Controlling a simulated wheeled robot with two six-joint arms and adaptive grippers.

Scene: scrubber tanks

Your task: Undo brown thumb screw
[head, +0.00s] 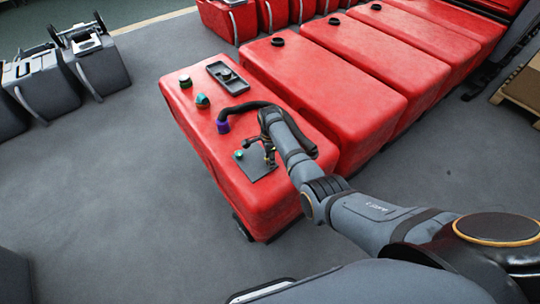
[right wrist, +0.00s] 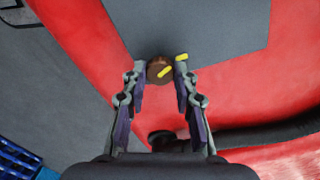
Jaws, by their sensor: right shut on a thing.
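The brown thumb screw (right wrist: 158,72) shows in the right wrist view as a round brown knob with a yellow mark. It sits between the fingertips of my right gripper (right wrist: 160,73), at the edge of a dark grey plate (right wrist: 205,30). My right gripper is shut on it. In the head view my right gripper (head: 269,157) reaches down to the right part of the plate (head: 258,167) on top of the red tank (head: 250,205). The screw is mostly hidden there by the fingers. My left gripper is not in view.
The tank top also bears a teal knob (head: 239,154), a purple collar (head: 223,127) with a black hose (head: 250,106), a green-and-orange knob (head: 202,101), a green-topped cap (head: 185,81) and a dark tray (head: 228,77). More red tanks (head: 330,90) stand close at right.

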